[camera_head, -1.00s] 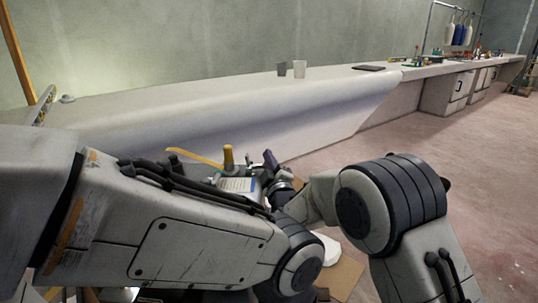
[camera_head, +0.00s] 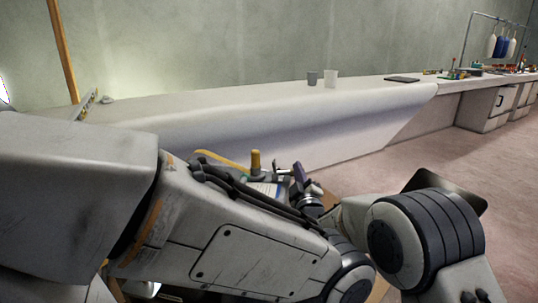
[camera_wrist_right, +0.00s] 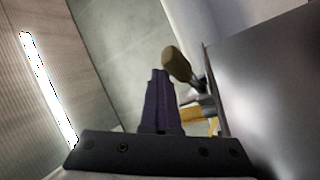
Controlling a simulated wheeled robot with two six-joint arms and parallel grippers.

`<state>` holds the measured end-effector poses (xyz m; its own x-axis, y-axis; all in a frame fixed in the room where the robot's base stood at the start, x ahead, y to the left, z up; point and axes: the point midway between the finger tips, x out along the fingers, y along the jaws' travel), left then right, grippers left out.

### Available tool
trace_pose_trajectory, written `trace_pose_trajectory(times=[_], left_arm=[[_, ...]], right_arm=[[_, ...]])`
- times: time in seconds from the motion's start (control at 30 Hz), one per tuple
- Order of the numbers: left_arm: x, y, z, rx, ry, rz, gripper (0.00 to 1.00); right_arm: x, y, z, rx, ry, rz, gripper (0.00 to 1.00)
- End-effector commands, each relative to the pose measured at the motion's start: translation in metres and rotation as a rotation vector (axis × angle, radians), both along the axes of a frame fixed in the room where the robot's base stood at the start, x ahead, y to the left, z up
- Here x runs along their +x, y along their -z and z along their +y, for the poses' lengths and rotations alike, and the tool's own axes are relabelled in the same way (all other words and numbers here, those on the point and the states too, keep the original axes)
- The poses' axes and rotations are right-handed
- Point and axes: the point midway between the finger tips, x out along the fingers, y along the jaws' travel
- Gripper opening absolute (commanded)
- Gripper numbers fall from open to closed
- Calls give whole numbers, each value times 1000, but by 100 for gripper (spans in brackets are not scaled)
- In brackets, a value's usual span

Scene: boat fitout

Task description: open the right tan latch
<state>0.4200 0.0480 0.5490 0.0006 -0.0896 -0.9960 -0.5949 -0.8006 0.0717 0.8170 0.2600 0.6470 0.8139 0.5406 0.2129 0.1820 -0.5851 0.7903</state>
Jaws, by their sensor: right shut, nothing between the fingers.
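My right gripper (camera_head: 297,170) shows in the head view as purple fingers near the middle, beyond my arms. In the right wrist view its purple fingers (camera_wrist_right: 158,98) are together with nothing between them. An upright tan knob or handle (camera_head: 255,162) stands just left of the gripper in the head view. A tan rounded handle also shows in the wrist view (camera_wrist_right: 177,66), just right of the fingertips; contact cannot be told. I cannot tell for sure whether this is the latch. My left arm crosses the lower picture; its gripper is not seen.
A yellow bar (camera_head: 222,159) lies left of the tan handle. A long white bench (camera_head: 240,105) runs behind, with a grey cup (camera_head: 312,78) and a white cup (camera_head: 330,79). A grey panel (camera_wrist_right: 270,90) fills the wrist view's right. Floor is open at right (camera_head: 510,180).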

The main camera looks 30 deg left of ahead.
Motion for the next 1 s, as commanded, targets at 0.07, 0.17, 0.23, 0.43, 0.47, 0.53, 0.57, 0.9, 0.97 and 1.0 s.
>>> trace_pose_trajectory(times=[0.07,0.17,0.23,0.43,0.47,0.53,0.57,0.9,0.97,1.0], left_arm=[[0,1,0,0,0,0,50],[0,1,0,0,0,0,50],[0,1,0,0,0,0,50],[0,8,0,0,0,0,50],[0,9,0,0,0,0,50],[0,13,0,0,0,0,50],[0,14,0,0,0,0,50],[0,27,0,0,0,0,50],[0,28,0,0,0,0,50],[0,28,0,0,0,0,50]], right_arm=[[4,13,-6,-14,14,24,0],[4,14,-7,-14,15,25,0],[3,14,-8,-14,16,25,0],[-13,18,-17,-15,14,24,0],[-17,20,-19,-15,13,24,0],[-29,22,-25,-14,10,21,0],[-34,22,-27,-14,8,20,0],[-79,24,-52,-3,1,5,0],[-82,24,-54,-2,1,4,0],[-84,24,-55,-2,0,3,0]])
